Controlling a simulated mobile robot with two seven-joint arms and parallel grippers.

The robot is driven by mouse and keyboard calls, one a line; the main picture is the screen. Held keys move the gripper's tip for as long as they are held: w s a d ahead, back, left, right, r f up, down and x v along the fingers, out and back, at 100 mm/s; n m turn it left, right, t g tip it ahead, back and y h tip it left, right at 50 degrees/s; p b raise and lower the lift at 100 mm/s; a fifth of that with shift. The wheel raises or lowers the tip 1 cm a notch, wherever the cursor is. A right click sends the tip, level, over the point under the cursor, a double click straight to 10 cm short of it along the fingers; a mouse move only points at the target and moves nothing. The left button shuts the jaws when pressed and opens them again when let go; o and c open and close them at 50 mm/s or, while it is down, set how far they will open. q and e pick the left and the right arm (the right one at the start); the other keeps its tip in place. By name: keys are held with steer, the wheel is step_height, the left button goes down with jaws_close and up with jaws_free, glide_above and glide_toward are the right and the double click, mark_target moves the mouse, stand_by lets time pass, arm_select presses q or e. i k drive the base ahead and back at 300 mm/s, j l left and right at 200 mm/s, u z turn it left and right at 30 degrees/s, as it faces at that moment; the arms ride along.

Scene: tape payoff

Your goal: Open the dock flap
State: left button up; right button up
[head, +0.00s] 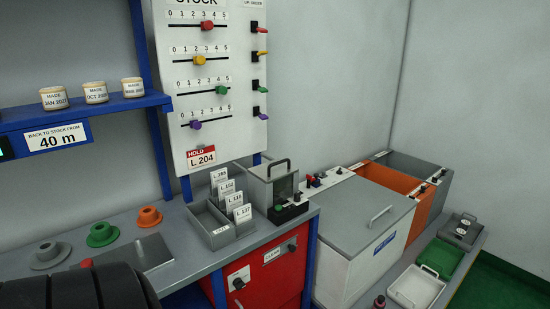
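No label reading "dock flap" is legible. A small grey box (259,188) with a handle on top, a dark window and a green button stands on the right end of the grey counter; its front looks shut. A white chest (347,273) with a grey lid (366,208) and a bar handle stands to the right; the lid is down. I cannot tell which of these, if either, has the dock flap. Neither gripper shows. A black ribbed part at the bottom left may be mine and hides some of the counter.
A card tray (212,237) holds several labelled cards left of the grey box. Grey, green and orange hubs (149,216) stand on the counter (195,262). A slider board (215,80) hangs behind. An orange bin (394,179) and green tray (438,257) are at right.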

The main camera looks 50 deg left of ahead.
mark_target(269, 172)
steer(key=k+u, duration=0.1)
steer(key=u, duration=0.3)
steer(key=k+j+u, duration=0.1)
steer(key=u, duration=0.65)
steer(key=k+j, duration=0.05)
